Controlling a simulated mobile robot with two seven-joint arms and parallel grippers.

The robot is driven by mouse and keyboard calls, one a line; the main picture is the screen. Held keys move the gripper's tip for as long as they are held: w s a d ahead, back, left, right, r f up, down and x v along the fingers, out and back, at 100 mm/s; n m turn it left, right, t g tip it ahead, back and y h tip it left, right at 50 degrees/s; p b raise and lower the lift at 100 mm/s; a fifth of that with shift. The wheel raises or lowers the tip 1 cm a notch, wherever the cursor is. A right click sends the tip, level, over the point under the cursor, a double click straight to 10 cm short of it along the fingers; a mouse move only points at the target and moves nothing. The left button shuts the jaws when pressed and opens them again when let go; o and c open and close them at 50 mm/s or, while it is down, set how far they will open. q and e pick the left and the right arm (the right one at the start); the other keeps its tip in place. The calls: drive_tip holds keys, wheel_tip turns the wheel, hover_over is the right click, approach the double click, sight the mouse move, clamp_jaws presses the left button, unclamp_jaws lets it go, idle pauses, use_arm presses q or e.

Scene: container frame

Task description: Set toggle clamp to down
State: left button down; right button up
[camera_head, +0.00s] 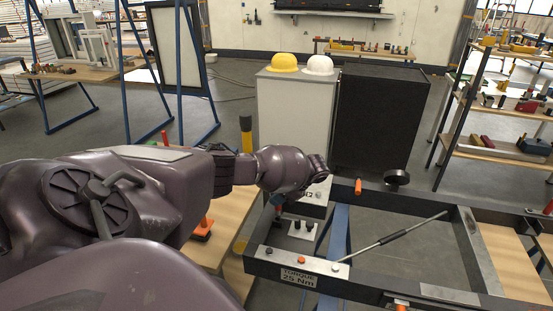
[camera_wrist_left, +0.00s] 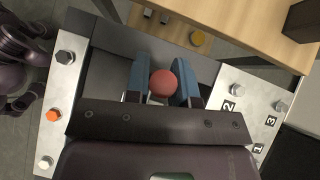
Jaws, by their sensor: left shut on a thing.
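My left gripper (camera_head: 279,212) reaches in from the left to the near left corner of the dark container frame (camera_head: 370,288). In the left wrist view its two blue fingers (camera_wrist_left: 163,84) are shut on a round red knob (camera_wrist_left: 163,83), which I take to be the toggle clamp's handle end. The rest of the clamp is hidden behind the knob and the gripper, so its lever angle cannot be told. My right gripper is in neither view.
A metal plate with bolts (camera_head: 303,261) lies on the frame's near left corner, above a torque label (camera_head: 298,277). A long thin rod (camera_head: 380,242) slants over the frame's opening. A wooden table (camera_head: 232,215) with an orange-handled item (camera_head: 203,228) adjoins at left.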

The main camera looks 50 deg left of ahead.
use_arm(q)
drive_tip(key=shift+d, duration=0.2)
idle(0.3)
drive_tip(key=c, duration=1)
unclamp_jaws()
drive_tip(key=shift+o, duration=0.2)
drive_tip(key=v, duration=1)
drive_tip(key=shift+w+d, duration=0.35)
drive_tip(key=shift+w, duration=0.05)
